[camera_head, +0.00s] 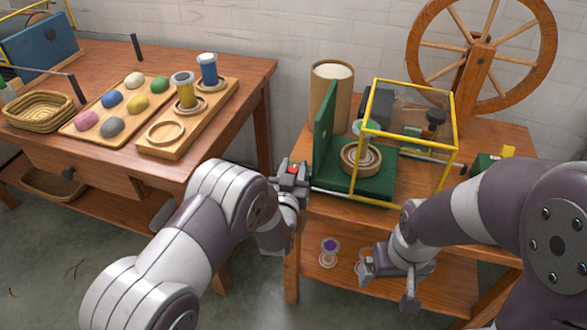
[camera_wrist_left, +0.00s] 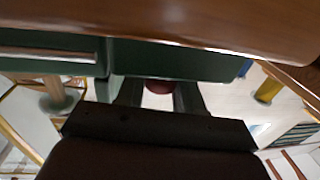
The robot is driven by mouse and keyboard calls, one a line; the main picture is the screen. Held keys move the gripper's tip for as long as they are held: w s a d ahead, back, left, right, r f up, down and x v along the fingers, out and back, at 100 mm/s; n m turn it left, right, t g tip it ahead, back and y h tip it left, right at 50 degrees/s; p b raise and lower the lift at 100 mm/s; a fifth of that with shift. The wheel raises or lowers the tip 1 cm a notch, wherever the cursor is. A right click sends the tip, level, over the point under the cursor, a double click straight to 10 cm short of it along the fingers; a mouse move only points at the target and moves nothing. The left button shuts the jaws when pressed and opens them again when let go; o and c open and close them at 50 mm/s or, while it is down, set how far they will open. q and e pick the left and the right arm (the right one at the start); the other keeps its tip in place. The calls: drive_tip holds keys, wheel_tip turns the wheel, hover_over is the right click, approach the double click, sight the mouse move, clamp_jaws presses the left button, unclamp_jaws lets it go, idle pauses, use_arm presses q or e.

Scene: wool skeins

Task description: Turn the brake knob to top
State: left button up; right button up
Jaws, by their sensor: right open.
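The brake knob, a small red knob (camera_head: 293,169), sits at the left end of the green winder base (camera_head: 350,186) on the right table. My left gripper (camera_head: 291,177) is at this knob. The knob's pointer or marking is hidden. My right gripper (camera_head: 386,283) is open and empty, low in front of the right table, away from the winder.
A yellow frame (camera_head: 412,148) stands on the winder, with a spinning wheel (camera_head: 480,50) behind it. A cardboard cylinder (camera_head: 330,92) stands at the back. The left table holds a tray of coloured skeins (camera_head: 118,104) and a wooden rack (camera_head: 190,120). A purple spool (camera_head: 329,248) is on the lower shelf.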

use_arm(q)
drive_tip(key=c, duration=0.4)
drive_tip(key=shift+o, duration=0.2)
drive_tip(key=shift+r+m+h, duration=0.1)
drive_tip(key=shift+m+h, duration=0.3)
drive_tip(key=shift+h, duration=0.2)
drive_tip(key=m+g+h, duration=0.1)
drive_tip(key=m+h, duration=0.1)
drive_tip(key=h, duration=0.1)
drive_tip(key=m+g+h+b, duration=0.1)
drive_tip(key=m+g+h, duration=0.1)
drive_tip(key=h, duration=0.1)
drive_tip(key=shift+w+a+m+g+h, duration=0.1)
drive_tip(key=shift+m+g+h, duration=0.2)
drive_tip(key=shift+m, duration=0.1)
drive_tip(key=m+g+h+b, duration=0.1)
drive_tip(key=m+g+h, duration=0.4)
drive_tip(key=g, duration=0.1)
drive_tip(key=shift+r, duration=0.1)
drive_tip(key=shift+m+g+h, duration=0.4)
drive_tip(key=shift+m+g, duration=0.3)
drive_tip(key=shift+g, duration=0.2)
drive_tip(key=shift+r+g, duration=0.1)
drive_tip(key=shift+g, duration=0.2)
drive_tip(key=o, duration=1)
drive_tip(key=shift+c, duration=0.2)
